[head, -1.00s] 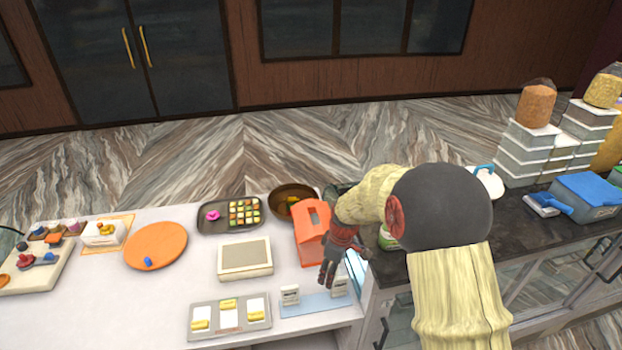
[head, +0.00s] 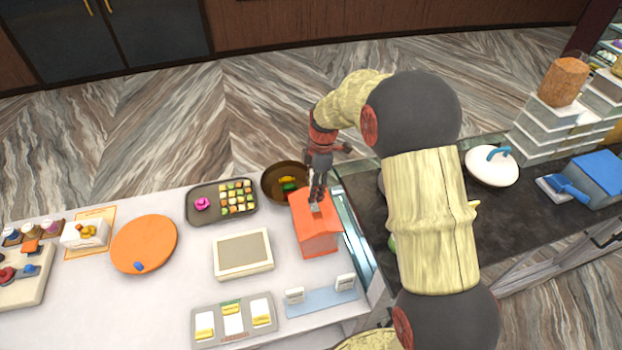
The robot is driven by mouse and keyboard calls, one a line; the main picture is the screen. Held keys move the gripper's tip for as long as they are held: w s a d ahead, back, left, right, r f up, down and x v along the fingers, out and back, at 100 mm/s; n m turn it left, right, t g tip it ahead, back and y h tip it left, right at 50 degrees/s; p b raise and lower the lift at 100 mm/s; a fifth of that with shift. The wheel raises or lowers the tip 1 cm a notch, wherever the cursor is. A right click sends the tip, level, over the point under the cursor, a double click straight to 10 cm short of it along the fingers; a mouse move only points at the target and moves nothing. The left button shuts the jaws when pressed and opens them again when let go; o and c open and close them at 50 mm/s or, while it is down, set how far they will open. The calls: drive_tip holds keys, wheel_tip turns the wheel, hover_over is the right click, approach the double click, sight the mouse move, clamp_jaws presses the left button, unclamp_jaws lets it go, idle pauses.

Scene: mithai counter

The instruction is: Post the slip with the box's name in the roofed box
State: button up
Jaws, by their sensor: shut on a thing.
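The orange roofed box (head: 318,240) stands near the right end of the white counter. My gripper (head: 317,199) points down over its roof, shut on a small pale piece, seemingly a slip (head: 316,209). The slip's lower end is at the roof opening; I cannot tell how far it is inside, and no writing on it is legible. Two small white cards, a left card (head: 294,295) and a right card (head: 345,282), stand on a light blue strip (head: 320,304) in front of the box. Their print is too small to read.
A grey tray (head: 207,316) with white slips and yellow pieces lies left of the blue strip. A beige-framed panel (head: 242,253), an orange disc (head: 143,244), a dark sweets tray (head: 222,217) and a brown bowl (head: 285,166) surround the box. A glass edge runs close on its right.

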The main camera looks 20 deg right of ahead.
drive_tip(key=shift+f+b, duration=1)
drive_tip(key=shift+f, duration=1.65)
drive_tip(key=shift+s+f+b, duration=0.1)
drive_tip(key=shift+f+b, duration=0.1)
drive_tip(key=shift+b, duration=0.4)
drive_tip(key=shift+f, duration=0.2)
drive_tip(key=shift+f+b, duration=0.4)
drive_tip(key=shift+b, duration=0.05)
drive_tip(key=shift+f+b, duration=0.3)
drive_tip(key=shift+f+b, duration=0.3)
drive_tip(key=shift+f, duration=0.05)
drive_tip(key=shift+f, duration=0.2)
drive_tip(key=shift+s+f, duration=0.15)
drive_tip(key=shift+f, duration=0.1)
